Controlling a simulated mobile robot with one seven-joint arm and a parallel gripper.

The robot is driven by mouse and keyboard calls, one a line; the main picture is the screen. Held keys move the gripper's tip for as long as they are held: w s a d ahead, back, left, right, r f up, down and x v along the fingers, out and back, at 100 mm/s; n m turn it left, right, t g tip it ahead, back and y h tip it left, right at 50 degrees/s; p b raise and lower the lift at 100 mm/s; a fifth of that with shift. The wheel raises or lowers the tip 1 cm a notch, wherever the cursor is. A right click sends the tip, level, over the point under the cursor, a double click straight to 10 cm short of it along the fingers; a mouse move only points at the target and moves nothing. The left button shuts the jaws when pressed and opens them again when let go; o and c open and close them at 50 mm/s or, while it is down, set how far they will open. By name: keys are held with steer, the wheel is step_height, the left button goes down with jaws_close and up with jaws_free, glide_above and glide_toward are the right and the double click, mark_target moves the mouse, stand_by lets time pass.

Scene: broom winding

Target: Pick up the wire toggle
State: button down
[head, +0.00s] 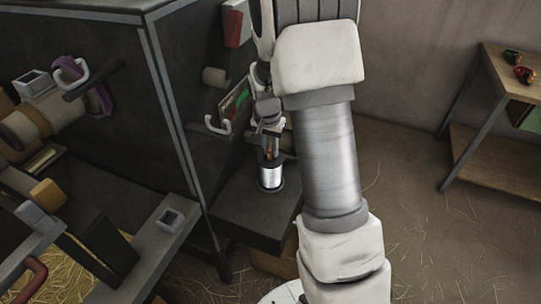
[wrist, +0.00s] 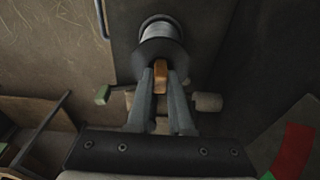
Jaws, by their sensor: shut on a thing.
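The wire toggle (wrist: 161,82) is a small orange-brown wooden piece between my fingers in the wrist view. In the head view only a sliver of orange (head: 268,154) shows, just above the silver wire spool (head: 270,178). My gripper (wrist: 163,72) is shut on the toggle, one finger on each side. In the head view my gripper (head: 268,138) points down over the spool and partly hides it. The spool also shows in the wrist view (wrist: 157,31), past my fingertips. Any wire between toggle and spool is too small to tell.
The spool stands on a dark shelf (head: 240,212) beside a dark machine cabinet (head: 95,85). White hooks (head: 216,125) and a round peg (head: 214,76) stick out from the cabinet close to my gripper. A wooden table (head: 515,68) stands at right, with open floor between.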

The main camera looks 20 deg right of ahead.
steer(key=shift+r, duration=0.55)
steer(key=r, duration=0.1)
steer(key=r+p, duration=0.2)
steer(key=r, duration=0.1)
steer(key=shift+s+d, duration=0.15)
steer(key=shift+d, duration=0.15)
steer(key=s+d+r+p, duration=0.2)
steer(key=s+d+r, duration=0.3)
steer(key=d, duration=0.4)
steer(key=shift+s+d+r, duration=0.2)
steer(key=shift+s+r, duration=0.15)
steer(key=shift+r, duration=0.15)
